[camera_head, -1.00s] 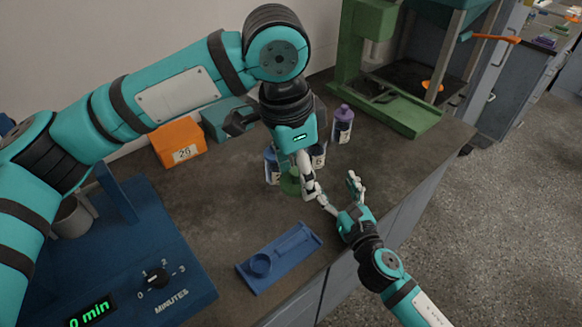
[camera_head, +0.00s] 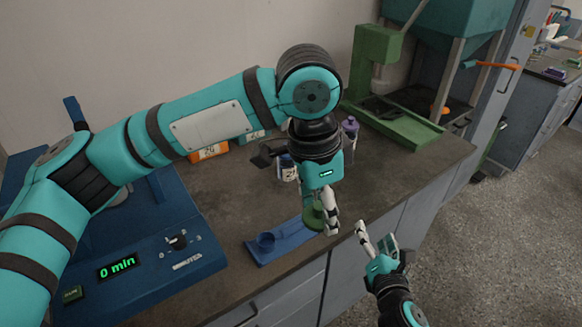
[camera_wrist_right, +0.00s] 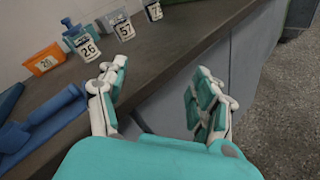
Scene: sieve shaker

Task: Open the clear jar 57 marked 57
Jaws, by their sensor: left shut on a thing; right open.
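The jar marked 57 (camera_wrist_right: 124,28) stands on the bench in the right wrist view, between a jar marked 26 (camera_wrist_right: 86,45) and another labelled jar (camera_wrist_right: 152,10). In the head view I cannot make it out; my left gripper and wrist cover part of that area. My left gripper (camera_head: 325,217) is shut on a green object (camera_head: 312,212) near the front edge of the bench. Its marking cannot be read. My right gripper (camera_head: 375,241) is open and empty, beyond the bench's front edge; its spread fingers show in the right wrist view (camera_wrist_right: 160,88).
A blue fixture (camera_head: 280,245) with a round socket lies by the front edge. The blue machine (camera_head: 150,275) reads 0 min. Orange box (camera_head: 208,152), purple-topped bottle (camera_head: 350,135) and green stand (camera_head: 415,130) are at the back. The bench right of the left gripper is clear.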

